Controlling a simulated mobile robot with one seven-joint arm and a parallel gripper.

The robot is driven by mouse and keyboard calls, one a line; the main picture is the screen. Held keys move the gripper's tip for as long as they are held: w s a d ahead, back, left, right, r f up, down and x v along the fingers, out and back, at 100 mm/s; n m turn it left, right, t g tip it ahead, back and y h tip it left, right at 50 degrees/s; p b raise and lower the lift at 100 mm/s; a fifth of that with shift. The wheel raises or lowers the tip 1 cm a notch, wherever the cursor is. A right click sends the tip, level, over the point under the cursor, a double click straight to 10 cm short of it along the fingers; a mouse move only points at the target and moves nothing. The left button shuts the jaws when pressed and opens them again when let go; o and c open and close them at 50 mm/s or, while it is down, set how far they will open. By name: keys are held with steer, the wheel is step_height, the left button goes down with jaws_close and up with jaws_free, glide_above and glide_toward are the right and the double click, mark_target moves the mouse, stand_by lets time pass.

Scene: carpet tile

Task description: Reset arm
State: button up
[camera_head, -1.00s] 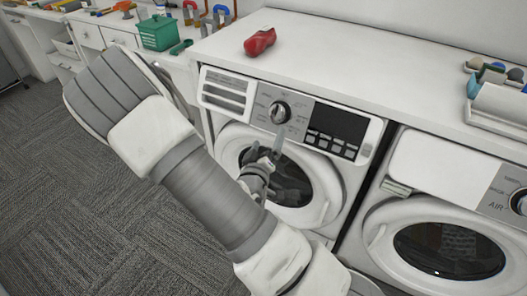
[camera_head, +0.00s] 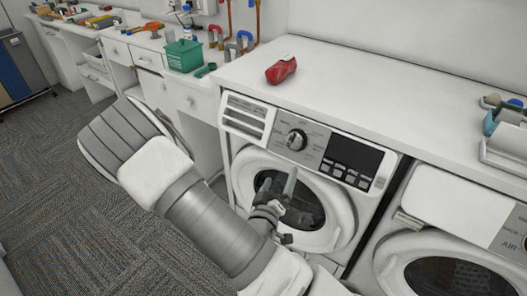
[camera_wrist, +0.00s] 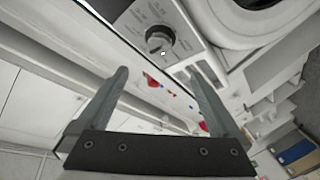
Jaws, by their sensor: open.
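My gripper (camera_head: 290,180) is in front of the left washing machine (camera_head: 322,250), near its round door and below its dial (camera_head: 297,140). In the head view it appears small, beyond my bent arm. In the wrist view my gripper (camera_wrist: 158,75) has its two fingers spread wide apart with nothing between them. The dial (camera_wrist: 159,40) shows beyond and above the fingertips there. I cannot tell whether any finger touches the machine.
A white counter (camera_head: 400,90) runs above the machines, with a red shoe-like object (camera_head: 281,70) on it. A second machine (camera_head: 450,215) stands at right. A green box (camera_head: 184,55) and tools lie on the counter at back left. Carpet floor (camera_head: 75,220) at left is clear.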

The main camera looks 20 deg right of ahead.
steer(key=w+a+m+g+y, duration=0.2)
steer(key=a+m+g+y, duration=0.2)
steer(key=a+g+y, duration=0.15)
steer(key=s+a+r+y, duration=0.2)
steer(key=a+r+y, duration=0.35)
steer(key=r, duration=0.45)
steer(key=s+d+r+n+g, duration=0.1)
steer(key=s+d+r, duration=0.1)
steer(key=s+r, duration=0.4)
steer(key=s+d+r+n+g+h, duration=0.1)
steer(key=s+d+r+g, duration=0.1)
steer(key=s+r, duration=0.5)
steer(key=s, duration=0.5)
steer(key=shift+d+n+p, duration=0.25)
steer(key=shift+n+p, duration=0.1)
steer(key=shift+n, duration=0.05)
steer(key=shift+d, duration=0.15)
